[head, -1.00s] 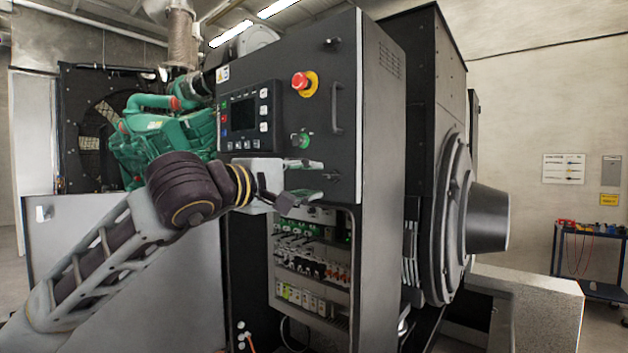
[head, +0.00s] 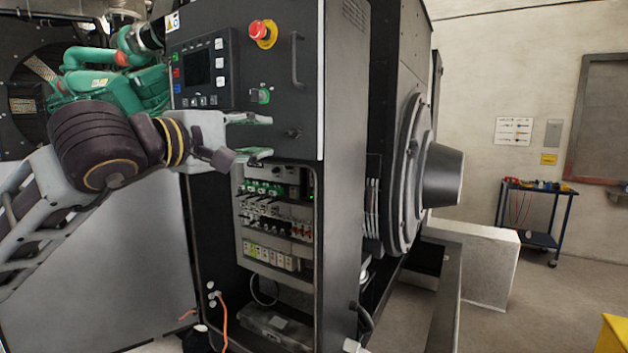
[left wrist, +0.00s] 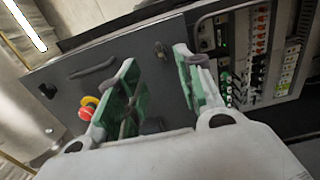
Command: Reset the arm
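My left gripper (head: 252,137) is in front of the lower part of the dark control cabinet door (head: 275,130), just below a small green-ringed switch (head: 262,96). Its two fingers are apart. In the left wrist view the fingers (left wrist: 158,90) show green inner pads with a clear gap, and no object is held between them. I cannot tell whether a fingertip touches the door. My right gripper is in neither view.
The door carries a red emergency stop (head: 263,34), a display (head: 203,66) and a handle (head: 297,58). Below it is an open bay of breakers (head: 275,225). The green engine (head: 105,75) stands behind my left arm. A blue cart (head: 538,215) stands right, with open floor before it.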

